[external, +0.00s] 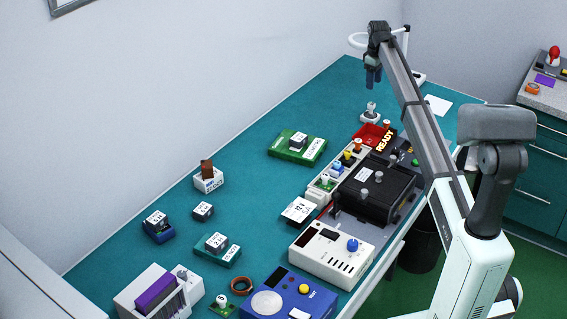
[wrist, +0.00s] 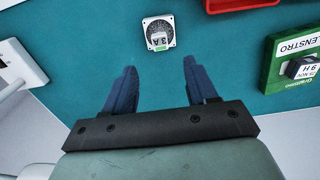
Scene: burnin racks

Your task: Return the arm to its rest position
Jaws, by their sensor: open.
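My gripper (external: 373,77) is at the far end of the teal table in the external view, with my arm stretched out toward the back. Its fingers point down, above a small light-coloured fixture (external: 370,113). In the wrist view my gripper (wrist: 158,78) shows two blue fingers spread apart with nothing between them. Ahead of the fingertips, a small white square part with a dark round face and a label (wrist: 158,34) rests on the table, apart from the fingers.
A red tray (external: 372,134), a green board (external: 297,146) and a black box (external: 376,190) lie nearer on the table. Blue (external: 288,297) and white (external: 330,255) instruments sit at the front. The left-middle tabletop has free room.

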